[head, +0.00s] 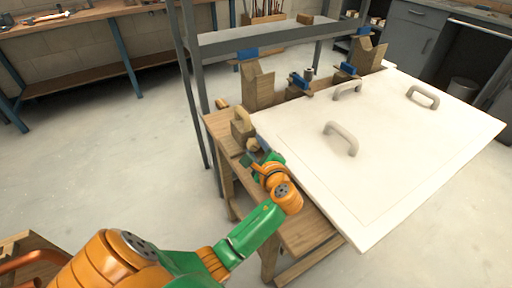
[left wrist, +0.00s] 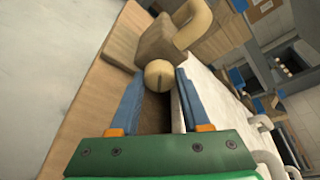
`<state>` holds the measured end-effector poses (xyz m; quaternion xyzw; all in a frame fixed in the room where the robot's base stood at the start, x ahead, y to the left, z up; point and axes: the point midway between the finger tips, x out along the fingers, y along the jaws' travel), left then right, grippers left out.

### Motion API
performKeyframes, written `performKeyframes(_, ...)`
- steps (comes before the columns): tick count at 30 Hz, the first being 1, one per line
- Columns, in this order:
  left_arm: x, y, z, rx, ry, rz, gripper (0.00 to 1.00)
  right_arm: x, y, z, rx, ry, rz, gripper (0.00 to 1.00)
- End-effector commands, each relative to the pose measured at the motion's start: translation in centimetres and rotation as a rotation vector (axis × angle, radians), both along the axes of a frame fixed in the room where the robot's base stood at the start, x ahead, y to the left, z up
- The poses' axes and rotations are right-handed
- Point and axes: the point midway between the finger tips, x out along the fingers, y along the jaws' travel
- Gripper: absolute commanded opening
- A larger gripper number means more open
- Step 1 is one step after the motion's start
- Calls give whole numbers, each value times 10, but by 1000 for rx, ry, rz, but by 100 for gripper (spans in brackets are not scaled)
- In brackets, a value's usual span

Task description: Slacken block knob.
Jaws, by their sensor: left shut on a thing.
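The block knob (left wrist: 159,74) is a round, light wooden ball with a dark slot across its face, in the left wrist view. It sits on the near side of a wooden block (left wrist: 172,42) with a curved wooden handle (left wrist: 194,22). In the head view the block (head: 242,129) stands on the bench's left corner, with the knob (head: 252,145) low on it. My left gripper (left wrist: 157,78) is shut on the knob, one blue finger on each side. In the head view the left gripper (head: 260,151) reaches in over the bench edge. My right gripper is not in view.
A large white panel (head: 390,150) with several grey handles lies on the wooden bench (head: 300,226), just right of the gripper. Wooden posts with blue parts (head: 258,85) stand along its far side. A grey metal frame (head: 190,80) rises behind. The floor at left is clear.

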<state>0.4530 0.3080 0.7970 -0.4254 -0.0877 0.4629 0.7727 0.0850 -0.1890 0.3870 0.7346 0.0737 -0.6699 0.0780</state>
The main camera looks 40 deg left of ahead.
Motion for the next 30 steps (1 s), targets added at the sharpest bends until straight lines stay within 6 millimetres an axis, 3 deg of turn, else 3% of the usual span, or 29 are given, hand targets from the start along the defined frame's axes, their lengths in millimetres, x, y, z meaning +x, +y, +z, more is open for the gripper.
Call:
performKeyframes(10,-1,0,-3,-74,-176,0,0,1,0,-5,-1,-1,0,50)
performKeyframes(30,-1,1,-4,-222,-531,1,0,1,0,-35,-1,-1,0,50)
